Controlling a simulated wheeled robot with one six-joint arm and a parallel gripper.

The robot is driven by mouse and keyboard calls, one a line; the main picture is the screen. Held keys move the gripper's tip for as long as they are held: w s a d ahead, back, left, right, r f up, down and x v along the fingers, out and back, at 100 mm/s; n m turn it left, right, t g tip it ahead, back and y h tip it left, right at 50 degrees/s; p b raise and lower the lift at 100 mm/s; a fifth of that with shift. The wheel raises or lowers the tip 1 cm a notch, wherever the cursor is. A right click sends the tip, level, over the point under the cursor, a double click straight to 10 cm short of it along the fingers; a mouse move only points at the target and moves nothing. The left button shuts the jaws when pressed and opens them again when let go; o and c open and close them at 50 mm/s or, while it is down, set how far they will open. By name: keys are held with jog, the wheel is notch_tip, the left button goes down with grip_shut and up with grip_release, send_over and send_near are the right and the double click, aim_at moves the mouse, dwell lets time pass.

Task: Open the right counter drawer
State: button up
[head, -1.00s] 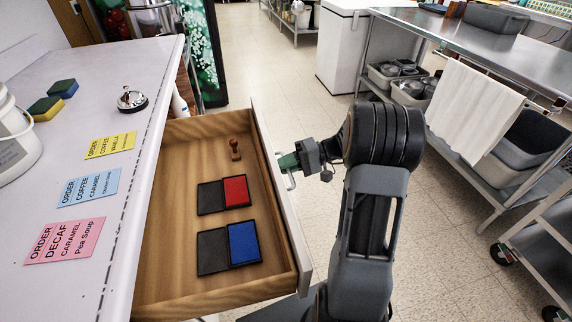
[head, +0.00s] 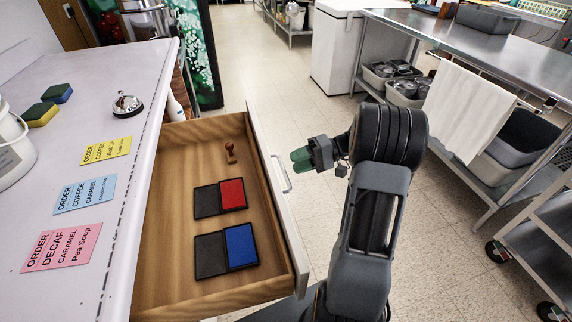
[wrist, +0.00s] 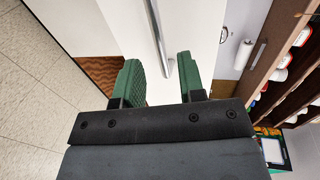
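The counter drawer (head: 140,262) stands pulled out from the white counter in the head view. Inside lie a red ink pad (head: 232,194), a blue ink pad (head: 241,246) and a wooden stamp (head: 231,152). The metal handle (head: 281,174) is on the drawer's white front. My gripper (head: 300,160) is just right of the handle, apart from it. In the wrist view the green fingers of my gripper (wrist: 160,78) are spread with nothing between them, and the handle bar (wrist: 158,38) lies ahead of them.
The white counter (head: 85,125) holds order cards, a bell (head: 126,105), sponges (head: 50,106) and a white bucket (head: 14,150). A steel table with a towel (head: 468,108) and bins stands at right. Floor between is clear.

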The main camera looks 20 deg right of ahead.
jog(key=v, duration=0.8)
jog(key=shift+d+p, duration=0.35)
jog(key=shift+p, duration=0.1)
